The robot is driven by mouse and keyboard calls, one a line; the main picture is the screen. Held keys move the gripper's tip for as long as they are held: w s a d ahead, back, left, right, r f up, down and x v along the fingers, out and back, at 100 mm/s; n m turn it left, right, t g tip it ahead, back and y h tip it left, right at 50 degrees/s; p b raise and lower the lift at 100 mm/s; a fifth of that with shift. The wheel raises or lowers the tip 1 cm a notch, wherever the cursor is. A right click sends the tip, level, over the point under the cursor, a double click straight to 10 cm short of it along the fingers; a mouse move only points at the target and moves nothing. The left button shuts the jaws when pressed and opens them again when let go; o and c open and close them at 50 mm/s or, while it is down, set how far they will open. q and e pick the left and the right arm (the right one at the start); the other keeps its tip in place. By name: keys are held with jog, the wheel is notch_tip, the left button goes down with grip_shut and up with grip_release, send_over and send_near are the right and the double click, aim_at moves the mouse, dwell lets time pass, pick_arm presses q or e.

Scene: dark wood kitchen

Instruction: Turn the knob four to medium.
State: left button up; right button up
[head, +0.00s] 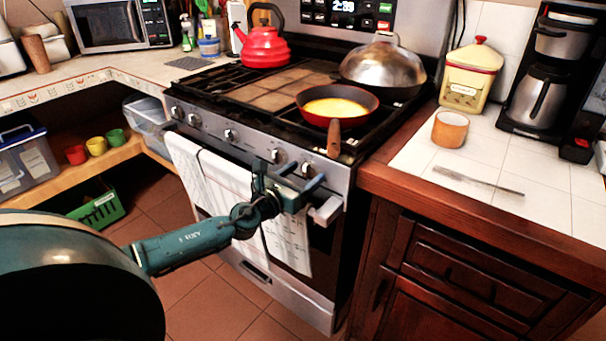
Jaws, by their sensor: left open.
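The stove (255,140) has several round silver knobs along its front panel. One knob (278,157) sits just left of my left gripper (301,177). Another knob (307,169) shows between and just behind the two fingertips. No number or setting mark on the knobs is readable, so I cannot tell how they are labelled. My left gripper is open with its fingers pointing at the panel, at the right end of the knob row. I cannot tell whether a finger touches a knob. My right gripper is not in view.
White towels (205,180) hang from the oven handle beside my left arm. A red pan (337,103) with yellow food has its wooden handle over the stove's front edge. A red kettle (263,48) and a domed lid (384,66) stand on the stove.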

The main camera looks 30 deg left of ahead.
pick_arm(q)
jog(key=shift+w, duration=0.15)
jog(key=c, duration=1)
jog(key=shift+o, duration=0.2)
